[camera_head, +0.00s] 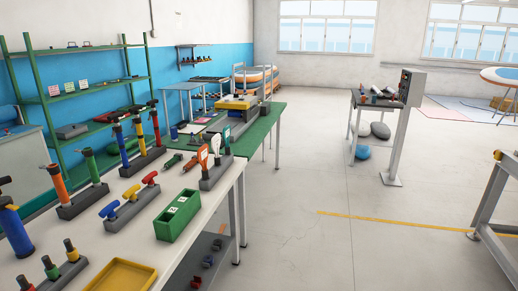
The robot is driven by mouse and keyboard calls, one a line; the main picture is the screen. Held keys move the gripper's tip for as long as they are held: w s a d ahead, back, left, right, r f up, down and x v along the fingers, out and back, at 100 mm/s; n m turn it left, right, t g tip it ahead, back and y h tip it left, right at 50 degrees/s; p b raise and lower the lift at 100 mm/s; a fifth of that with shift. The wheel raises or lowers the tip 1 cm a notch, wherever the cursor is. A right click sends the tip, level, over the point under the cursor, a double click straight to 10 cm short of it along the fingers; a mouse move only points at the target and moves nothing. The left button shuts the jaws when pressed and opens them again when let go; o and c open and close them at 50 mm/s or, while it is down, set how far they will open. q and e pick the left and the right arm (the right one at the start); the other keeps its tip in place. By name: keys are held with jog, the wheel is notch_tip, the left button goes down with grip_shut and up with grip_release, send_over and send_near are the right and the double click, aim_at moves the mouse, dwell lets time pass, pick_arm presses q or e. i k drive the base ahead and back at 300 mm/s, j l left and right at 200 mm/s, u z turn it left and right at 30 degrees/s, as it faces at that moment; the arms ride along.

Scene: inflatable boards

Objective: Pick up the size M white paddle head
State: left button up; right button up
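A white paddle head (215,144) stands upright in a grey holder block (216,172) at the far right corner of the white table (210,230). An orange paddle head (203,157) stands in front of it in the same block. A green piece (227,134) stands behind it. The size marking on the white head is too small to read. Neither of my grippers is in view.
A green box (178,216) with small labels, a yellow tray (122,277), T-handled tools (130,203) and upright pumps (92,165) crowd the white table. A green workbench (262,128) adjoins behind. Open floor (320,190) lies to the right.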

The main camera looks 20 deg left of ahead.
aim_at(215, 141)
jog(key=i+u, duration=0.15)
jog(key=i, duration=0.35)
jog(key=i+l+u, duration=0.15)
jog(key=i, duration=0.3)
jog(key=i+l+u, duration=0.15)
jog(key=i, duration=0.35)
